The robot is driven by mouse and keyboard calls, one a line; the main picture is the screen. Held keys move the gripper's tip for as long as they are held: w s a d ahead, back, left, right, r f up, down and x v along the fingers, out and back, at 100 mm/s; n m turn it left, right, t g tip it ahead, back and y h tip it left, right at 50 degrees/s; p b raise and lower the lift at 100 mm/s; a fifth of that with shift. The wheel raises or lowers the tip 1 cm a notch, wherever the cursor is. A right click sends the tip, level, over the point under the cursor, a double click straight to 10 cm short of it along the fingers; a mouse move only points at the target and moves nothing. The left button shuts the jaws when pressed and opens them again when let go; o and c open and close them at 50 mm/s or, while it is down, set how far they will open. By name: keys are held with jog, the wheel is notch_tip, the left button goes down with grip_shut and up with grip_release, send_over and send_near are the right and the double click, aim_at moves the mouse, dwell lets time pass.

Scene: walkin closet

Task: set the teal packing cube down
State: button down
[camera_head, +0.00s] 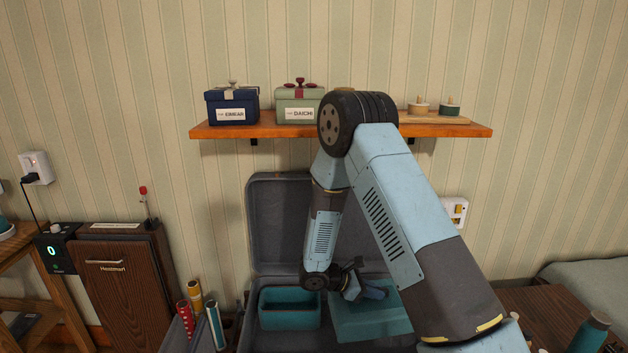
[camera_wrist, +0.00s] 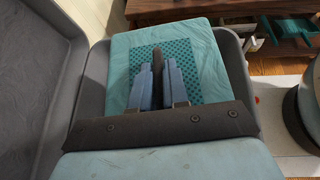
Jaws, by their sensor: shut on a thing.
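The teal packing cube (camera_head: 368,322) is at the right side of the open grey suitcase (camera_head: 262,225), partly hidden by my arm. In the wrist view the cube (camera_wrist: 203,50) shows its pale teal top with a darker dotted mesh panel. My gripper (camera_head: 366,291) is above the cube. In the wrist view its two blue fingers (camera_wrist: 160,72) are closed on a dark strap-like handle (camera_wrist: 157,56) on top of the cube. The cube is within the suitcase outline; I cannot tell whether it touches the suitcase floor.
An open teal bin (camera_head: 290,312) sits in the suitcase's left side, close beside the cube. Rolled tubes (camera_head: 196,299) stand left of the suitcase. A wooden shelf (camera_head: 285,130) with two labelled gift boxes hangs above. A teal bottle (camera_head: 588,334) stands at far right.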

jog(key=w+d+r+n+t+y, duration=0.3)
jog(key=w+r+n+t+y, duration=0.5)
jog(key=w+r+n, duration=0.5)
jog(key=shift+w+r+t+y, duration=0.3)
jog(key=shift+w+r+t, duration=0.25)
jog(key=shift+r+t, duration=0.9)
jog(key=shift+r+g, duration=0.35)
jog(key=m+g+h, duration=0.9)
jog(key=m+g, duration=0.2)
jog(key=m, duration=0.3)
send_near(384, 306)
jog(key=d, duration=0.2)
jog(key=w+d+f, duration=0.1)
jog(key=d+f, duration=0.1)
jog(key=d, duration=0.1)
jog(key=shift+w+d, duration=0.3)
jog(key=shift+w, duration=0.1)
jog(key=shift+s+a+f+g, duration=0.2)
jog(key=shift+s+g, duration=0.1)
jog(key=shift+s, duration=0.3)
